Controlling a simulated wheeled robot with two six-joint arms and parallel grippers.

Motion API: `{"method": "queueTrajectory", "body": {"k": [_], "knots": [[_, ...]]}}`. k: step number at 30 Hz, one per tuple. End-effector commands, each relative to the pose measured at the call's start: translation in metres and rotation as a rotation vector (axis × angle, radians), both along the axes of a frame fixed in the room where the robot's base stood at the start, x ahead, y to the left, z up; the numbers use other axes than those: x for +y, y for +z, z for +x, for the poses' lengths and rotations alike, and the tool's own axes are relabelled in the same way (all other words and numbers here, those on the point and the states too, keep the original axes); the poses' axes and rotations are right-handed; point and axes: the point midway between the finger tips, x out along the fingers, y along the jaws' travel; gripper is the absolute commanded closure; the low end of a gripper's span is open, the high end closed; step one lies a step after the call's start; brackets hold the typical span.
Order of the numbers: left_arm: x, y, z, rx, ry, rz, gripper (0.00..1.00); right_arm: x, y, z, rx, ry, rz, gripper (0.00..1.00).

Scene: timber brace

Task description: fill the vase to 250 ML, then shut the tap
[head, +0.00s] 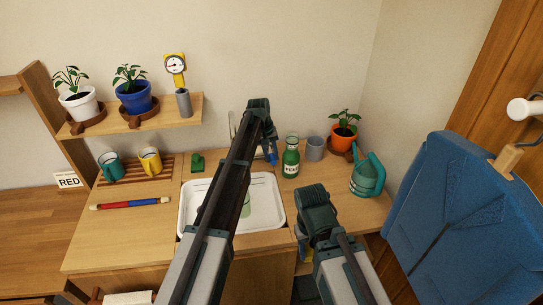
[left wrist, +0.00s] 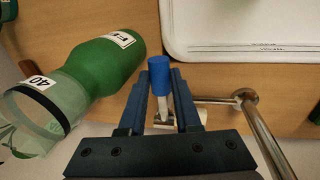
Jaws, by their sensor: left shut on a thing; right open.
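The tap's blue handle (head: 273,157) is at the back edge of the sink. My left gripper (head: 268,152) is shut on this handle, which also shows between the fingers in the left wrist view (left wrist: 159,76). The tap's metal pipe (left wrist: 265,135) runs beside the fingers; in the head view its upper part (head: 231,122) shows behind my left arm. A pale green, see-through shape (head: 246,207), probably the vase, stands in the white sink (head: 271,217), mostly hidden by my arm. Its level and any water stream cannot be made out. My right gripper (head: 305,248) is open near the counter's front edge.
A green bottle (head: 291,160) stands right of the tap, close to my left gripper (left wrist: 105,65). A grey cup (head: 314,149), orange plant pot (head: 343,137) and green watering can (head: 367,177) stand farther right.

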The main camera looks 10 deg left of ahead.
Motion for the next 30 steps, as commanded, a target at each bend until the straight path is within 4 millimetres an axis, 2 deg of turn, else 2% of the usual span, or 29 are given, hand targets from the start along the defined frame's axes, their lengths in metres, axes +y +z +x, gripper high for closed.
{"method": "queueTrajectory", "body": {"k": [26, 30], "knots": [[0.0001, 0.0000, -0.0001, 0.001, 0.000, 0.000, 1.00, 0.0000, 0.0000, 0.0000, 0.000, 0.000, 0.000, 0.50], [0.0007, 0.0070, 0.0057, 0.054, 0.001, -0.016, 1.00, -0.0001, 0.0066, 0.0000, 0.000, 0.000, 0.000, 0.50]]}}
